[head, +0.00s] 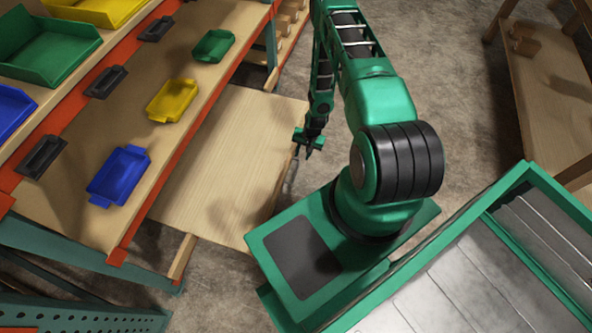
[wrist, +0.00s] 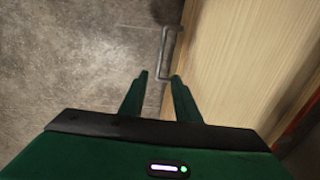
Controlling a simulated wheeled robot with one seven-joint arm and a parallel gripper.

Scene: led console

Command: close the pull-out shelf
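The pull-out shelf (head: 235,155) is a pale wooden board, drawn out from under the workbench on its right side. It also shows in the wrist view (wrist: 235,60). A thin grey metal handle (wrist: 165,50) stands off the shelf's front edge. My gripper (head: 308,154) is beside that front edge, near the handle. In the wrist view my gripper (wrist: 159,76) has its two green fingers apart, with nothing held. The near end of the handle appears between the fingertips; I cannot tell whether it is at their depth or touches them.
The workbench (head: 125,120) carries a blue tray (head: 119,175), a yellow tray (head: 172,100) and a green tray (head: 213,46). Larger bins stand behind them. A wooden table (head: 550,90) is at the right. Bare concrete floor (head: 450,60) lies between.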

